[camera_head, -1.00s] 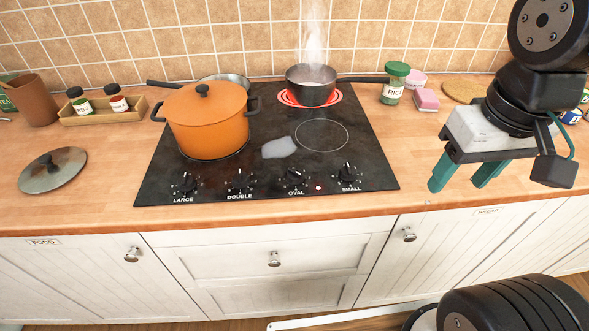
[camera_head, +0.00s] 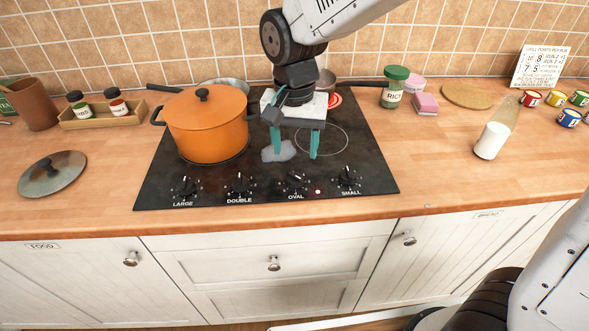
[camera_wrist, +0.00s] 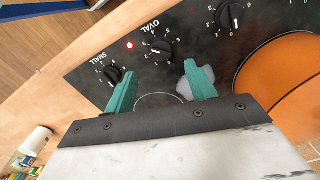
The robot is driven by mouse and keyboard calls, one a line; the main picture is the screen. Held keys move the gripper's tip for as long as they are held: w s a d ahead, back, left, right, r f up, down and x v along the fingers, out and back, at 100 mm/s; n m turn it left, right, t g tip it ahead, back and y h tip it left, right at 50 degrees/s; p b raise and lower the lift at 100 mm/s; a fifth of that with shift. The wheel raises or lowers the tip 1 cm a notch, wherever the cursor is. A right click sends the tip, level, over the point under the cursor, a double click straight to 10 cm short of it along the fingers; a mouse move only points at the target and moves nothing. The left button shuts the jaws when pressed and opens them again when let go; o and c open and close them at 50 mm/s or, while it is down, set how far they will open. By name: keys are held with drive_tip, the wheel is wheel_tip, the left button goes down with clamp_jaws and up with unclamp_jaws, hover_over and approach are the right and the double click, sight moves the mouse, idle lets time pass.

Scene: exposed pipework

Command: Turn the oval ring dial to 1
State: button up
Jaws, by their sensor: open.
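The oval ring dial (camera_head: 296,180) is a black knob labelled OVAL in the front row of the black hob (camera_head: 230,177). In the wrist view the oval dial (camera_wrist: 162,49) shows beyond the fingertips, roughly between their lines. My gripper (camera_head: 295,156) is open and empty above the hob, behind the oval dial and apart from it. Its green fingers also show in the wrist view (camera_wrist: 158,83). The small dial (camera_head: 347,175) is to the right, and the double dial (camera_head: 239,183) to the left. The number at the oval pointer is too small to read surely.
An orange pot (camera_head: 207,135) stands on the hob's left. A pan (camera_head: 326,80) on the glowing red ring is mostly hidden behind my arm. A pale spill (camera_head: 277,152) lies under my gripper. A milk bottle (camera_head: 491,141) stands right; the counter's front edge is clear.

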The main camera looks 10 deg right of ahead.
sight(295, 174)
drive_tip(key=shift+w+m, duration=0.1)
drive_tip(key=shift+m, duration=0.2)
drive_tip(key=shift+f, duration=0.2)
wheel_tip(295, 174, down, 7)
drive_tip(key=shift+f, duration=0.15)
drive_tip(key=c, duration=1)
drive_tip(key=shift+o, duration=0.2)
